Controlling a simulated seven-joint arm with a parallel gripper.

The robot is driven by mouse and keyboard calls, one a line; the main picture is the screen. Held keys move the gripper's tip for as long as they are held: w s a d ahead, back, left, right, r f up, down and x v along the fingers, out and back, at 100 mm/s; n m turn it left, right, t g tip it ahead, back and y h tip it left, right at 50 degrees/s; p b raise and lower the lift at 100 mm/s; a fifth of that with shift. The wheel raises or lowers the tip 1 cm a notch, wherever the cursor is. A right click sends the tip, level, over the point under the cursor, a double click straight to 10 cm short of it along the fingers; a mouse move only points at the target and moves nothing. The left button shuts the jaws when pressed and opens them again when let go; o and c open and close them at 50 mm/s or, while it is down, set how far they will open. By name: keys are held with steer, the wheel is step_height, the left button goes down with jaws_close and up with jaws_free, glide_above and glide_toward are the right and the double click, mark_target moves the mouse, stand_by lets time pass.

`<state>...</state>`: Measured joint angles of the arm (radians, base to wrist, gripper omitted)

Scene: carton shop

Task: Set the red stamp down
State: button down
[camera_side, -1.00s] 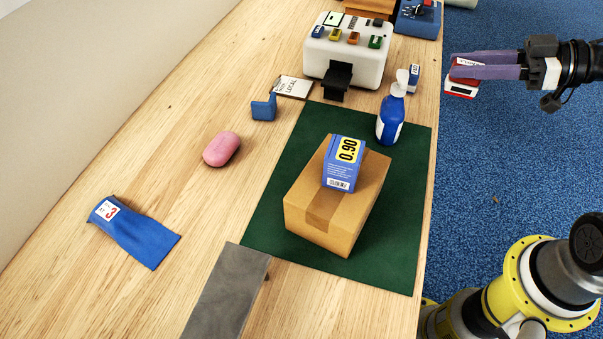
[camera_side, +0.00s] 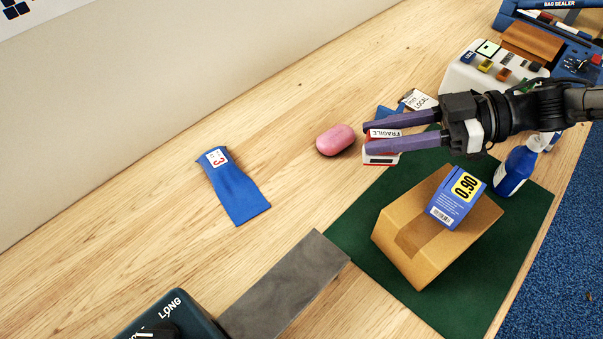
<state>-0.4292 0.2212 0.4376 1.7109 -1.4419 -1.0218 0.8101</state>
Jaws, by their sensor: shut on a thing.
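The stamp is just right of the pink oval object (camera_side: 335,140), near the upper left edge of the green mat (camera_side: 365,217). I cannot tell whether its base touches the surface or hangs a little above it.
A carton (camera_side: 425,258) with a blue 0.90 box (camera_side: 456,196) on top stands on the mat. A blue bottle (camera_side: 514,172) is to the right. A blue pouch (camera_side: 236,190) lies left. Wood between pouch and pink object is clear.

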steer(key=shift+n+g, duration=0.3)
steer(key=shift+g, duration=0.1)
steer(key=w+a+f, duration=0.2)
steer(key=a+f, duration=0.1)
steer(key=a, duration=0.1)
steer(key=w+a+f, duration=0.2)
steer(key=a+f, duration=0.1)
steer(key=a, duration=0.1)
steer(key=w+a+f, duration=0.3)
steer(key=shift+a+f, duration=0.4)
steer(key=shift+w+a+f, duration=0.1)
steer(key=shift+a+f, duration=0.1)
steer(key=shift+f, duration=0.1)
steer(key=shift+w+a+f, duration=0.1)
steer(key=shift+f, duration=1.55)
steer(key=shift+f, duration=0.2)
steer(key=c, duration=0.6)
jaws_free()
steer(key=shift+r, duration=0.15)
